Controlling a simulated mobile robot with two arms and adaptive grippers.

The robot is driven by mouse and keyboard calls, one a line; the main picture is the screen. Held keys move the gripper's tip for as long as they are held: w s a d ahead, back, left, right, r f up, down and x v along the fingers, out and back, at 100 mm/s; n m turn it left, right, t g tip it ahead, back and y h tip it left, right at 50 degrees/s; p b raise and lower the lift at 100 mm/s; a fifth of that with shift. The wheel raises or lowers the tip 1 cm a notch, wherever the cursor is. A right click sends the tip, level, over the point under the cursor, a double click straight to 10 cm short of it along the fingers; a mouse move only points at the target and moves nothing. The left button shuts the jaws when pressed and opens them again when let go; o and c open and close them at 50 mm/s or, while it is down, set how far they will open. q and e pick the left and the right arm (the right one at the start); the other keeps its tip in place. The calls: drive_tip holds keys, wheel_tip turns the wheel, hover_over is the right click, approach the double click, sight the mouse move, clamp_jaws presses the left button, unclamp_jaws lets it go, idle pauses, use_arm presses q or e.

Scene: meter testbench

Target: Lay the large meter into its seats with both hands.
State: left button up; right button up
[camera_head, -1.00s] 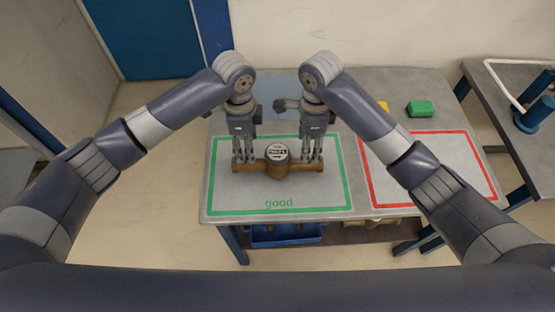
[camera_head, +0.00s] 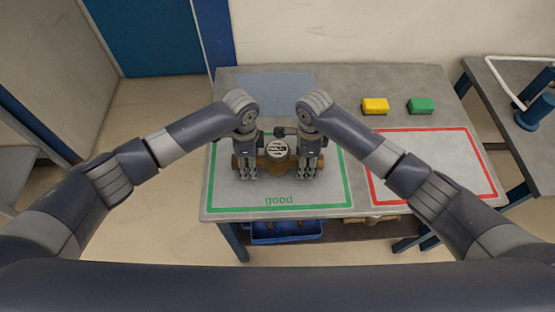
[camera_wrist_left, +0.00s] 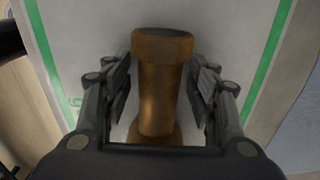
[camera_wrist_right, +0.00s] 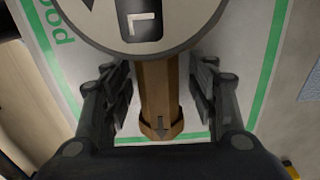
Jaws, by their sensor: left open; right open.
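The large meter (camera_head: 278,151) is a brass pipe body with a round white dial. It lies on the table inside the green "good" outline. My left gripper (camera_head: 245,175) is around its left pipe end, with fingers pointing down. In the left wrist view the brass pipe (camera_wrist_left: 158,95) lies between the open fingers (camera_wrist_left: 160,90), with gaps on both sides. My right gripper (camera_head: 308,172) is around the right pipe end. In the right wrist view the arrow-marked pipe (camera_wrist_right: 158,100) is between the open fingers (camera_wrist_right: 160,95). No seats are recognizable in these views.
The table (camera_head: 330,95) also bears a red outlined area (camera_head: 430,131) at right, which is empty. A yellow block (camera_head: 375,105) and a green block (camera_head: 421,105) lie behind it. A blue-grey patch (camera_head: 275,84) is at the back. A blue bin (camera_head: 286,232) is below.

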use_arm(q)
drive_tip(key=shift+c, duration=0.9)
use_arm(e)
drive_tip(key=shift+c, duration=0.9)
use_arm(q)
clamp_jaws()
use_arm(e)
clamp_jaws()
use_arm(q)
drive_tip(key=shift+w+r, duration=0.1)
drive_tip(key=shift+r, duration=0.15)
use_arm(e)
drive_tip(key=shift+w+r, duration=0.1)
drive_tip(key=shift+r, duration=0.05)
